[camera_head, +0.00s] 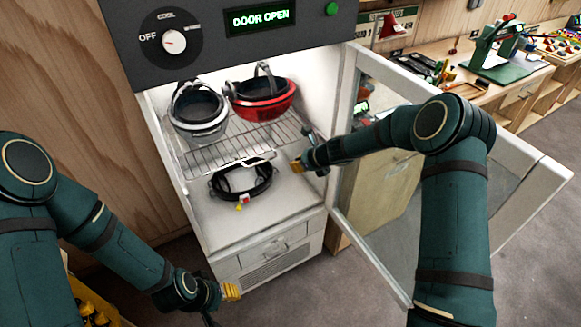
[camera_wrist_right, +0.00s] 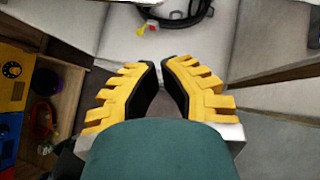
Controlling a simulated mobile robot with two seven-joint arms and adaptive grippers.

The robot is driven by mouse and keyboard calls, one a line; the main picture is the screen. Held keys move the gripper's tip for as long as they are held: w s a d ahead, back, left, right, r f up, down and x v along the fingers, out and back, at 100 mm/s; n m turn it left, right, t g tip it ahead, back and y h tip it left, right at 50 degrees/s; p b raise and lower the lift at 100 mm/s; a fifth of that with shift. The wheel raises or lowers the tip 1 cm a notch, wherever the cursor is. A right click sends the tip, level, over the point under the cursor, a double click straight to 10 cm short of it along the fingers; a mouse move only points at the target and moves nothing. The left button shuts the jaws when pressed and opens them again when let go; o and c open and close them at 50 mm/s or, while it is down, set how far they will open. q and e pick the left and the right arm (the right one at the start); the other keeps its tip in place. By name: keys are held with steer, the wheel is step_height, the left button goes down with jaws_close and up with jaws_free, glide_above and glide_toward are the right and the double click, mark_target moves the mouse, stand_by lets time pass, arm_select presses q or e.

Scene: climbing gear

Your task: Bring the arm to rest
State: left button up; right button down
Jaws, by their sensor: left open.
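My left gripper (camera_head: 230,292) is low, in front of the cabinet's bottom left, open and empty. My right gripper (camera_head: 296,165) is at the right side of the cabinet opening, near the wire rack's front edge. Its two yellow fingers show in the right wrist view (camera_wrist_right: 162,72), close together with a narrow gap at the tips and nothing visible between them. A grey helmet (camera_head: 200,118) and a red helmet (camera_head: 262,104) sit on the rack. A black looped piece of gear (camera_head: 222,190) with a red and yellow tag lies on the cabinet floor; part shows beyond the fingers (camera_wrist_right: 184,22).
The cabinet (camera_head: 262,235) reads "DOOR OPEN". Its glass door (camera_head: 540,190) is swung out to the right, behind my right arm. The wire rack (camera_head: 225,148) lies above the black gear. A workbench (camera_head: 480,85) with tools stands back right. A yellow bin (camera_head: 95,310) is bottom left.

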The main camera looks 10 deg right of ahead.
steer(key=v, duration=0.4)
steer(key=s+a+f+n+g, duration=0.1)
steer(key=s+a+f+n, duration=0.2)
steer(key=s+n, duration=0.6)
steer(key=s+a+f+n+g+h+b, duration=0.1)
steer(key=s+a+f+n+g, duration=0.1)
steer(key=s+f+n, duration=0.5)
steer(key=s+a+f+n+g+b, duration=0.1)
steer(key=s+f+n, duration=0.4)
steer(key=s+n, duration=0.5)
steer(key=s+a+g, duration=0.1)
steer(key=s+a, duration=0.1)
steer(key=s, duration=0.4)
steer(key=shift+s+a+n+h, duration=0.15)
steer(key=shift+a+n+h, duration=0.15)
